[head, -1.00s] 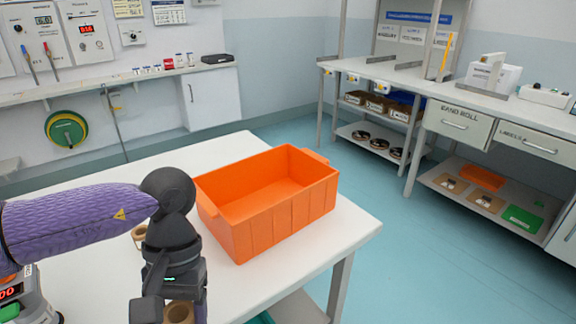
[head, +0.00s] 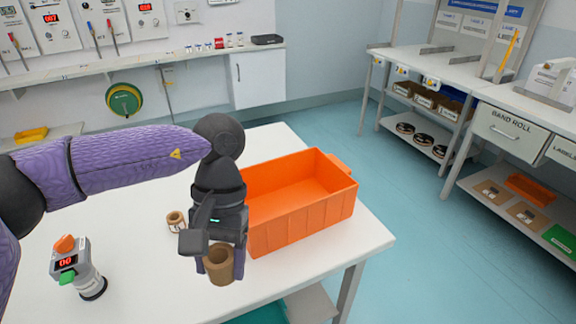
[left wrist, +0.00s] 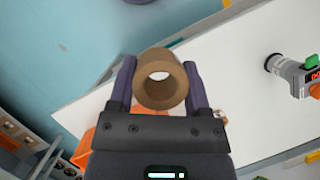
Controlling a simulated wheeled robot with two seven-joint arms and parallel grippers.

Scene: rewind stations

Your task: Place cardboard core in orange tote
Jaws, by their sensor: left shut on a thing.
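My left gripper (head: 220,262) is shut on a brown cardboard core (head: 219,270), a short hollow tube. In the left wrist view the core (left wrist: 160,88) sits between the two purple fingers, its open end showing. The core appears to be above the white table, just left of and in front of the orange tote (head: 305,222). The tote stands open on the table, and the inside that shows is empty. Part of its left end is hidden behind my gripper. A second, smaller-looking cardboard core (head: 176,221) stands on the table left of the gripper. My right gripper is not in view.
A grey device with a red display and an orange knob (head: 75,266) stands on the white table (head: 140,290) at the left. The table's right edge lies just past the tote. Blue floor separates it from a shelving bench (head: 440,75) at the back right.

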